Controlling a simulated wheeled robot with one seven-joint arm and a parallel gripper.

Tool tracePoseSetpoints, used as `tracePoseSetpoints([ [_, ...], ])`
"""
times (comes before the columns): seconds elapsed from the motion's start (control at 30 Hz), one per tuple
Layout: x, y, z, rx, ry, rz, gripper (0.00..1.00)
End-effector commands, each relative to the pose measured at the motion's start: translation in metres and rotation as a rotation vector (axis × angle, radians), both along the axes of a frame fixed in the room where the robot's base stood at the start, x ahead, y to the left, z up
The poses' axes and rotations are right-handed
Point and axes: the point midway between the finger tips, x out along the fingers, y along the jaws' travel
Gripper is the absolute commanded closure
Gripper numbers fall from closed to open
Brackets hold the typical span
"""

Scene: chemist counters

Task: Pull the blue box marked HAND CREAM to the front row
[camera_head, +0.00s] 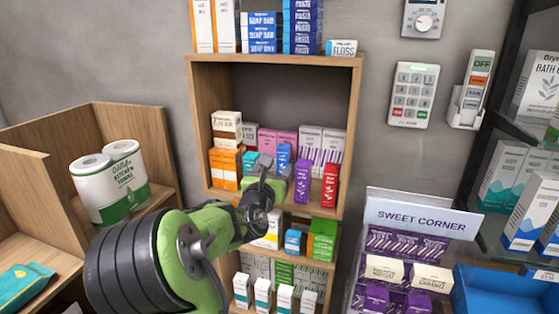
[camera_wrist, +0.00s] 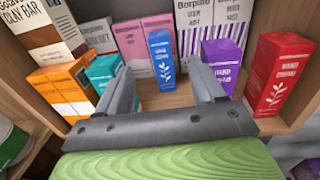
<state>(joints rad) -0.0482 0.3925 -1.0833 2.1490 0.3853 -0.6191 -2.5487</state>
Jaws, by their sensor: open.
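The blue box (camera_head: 283,155) stands upright on the middle shelf, set back from the red box. In the wrist view it (camera_wrist: 161,62) shows a white leaf mark; its small print is too blurred to read surely. My gripper (camera_wrist: 160,82) is open and empty. Its fingers point into the shelf, one to each side of the blue box's lower part in the picture. I cannot tell whether the tips reach past its front face. In the head view my gripper (camera_head: 270,168) partly covers the box's lower end.
A teal box (camera_wrist: 104,72) stands left of the blue box, with orange boxes (camera_wrist: 62,92) further left. A purple box (camera_wrist: 222,62) and a red box (camera_wrist: 278,75) stand to the right. Pink boxes (camera_wrist: 145,42) and tall white-purple boxes (camera_wrist: 213,25) stand behind.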

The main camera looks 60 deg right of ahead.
Motion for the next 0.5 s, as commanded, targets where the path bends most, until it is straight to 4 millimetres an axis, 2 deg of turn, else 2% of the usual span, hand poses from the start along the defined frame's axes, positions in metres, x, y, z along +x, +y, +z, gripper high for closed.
tracePoseSetpoints([
  [0.1,0.004,-0.025,-0.001,-0.003,0.003,-0.004,0.32],
  [0.5,0.024,-0.101,-0.001,0.0,0.003,0.0,0.32],
])
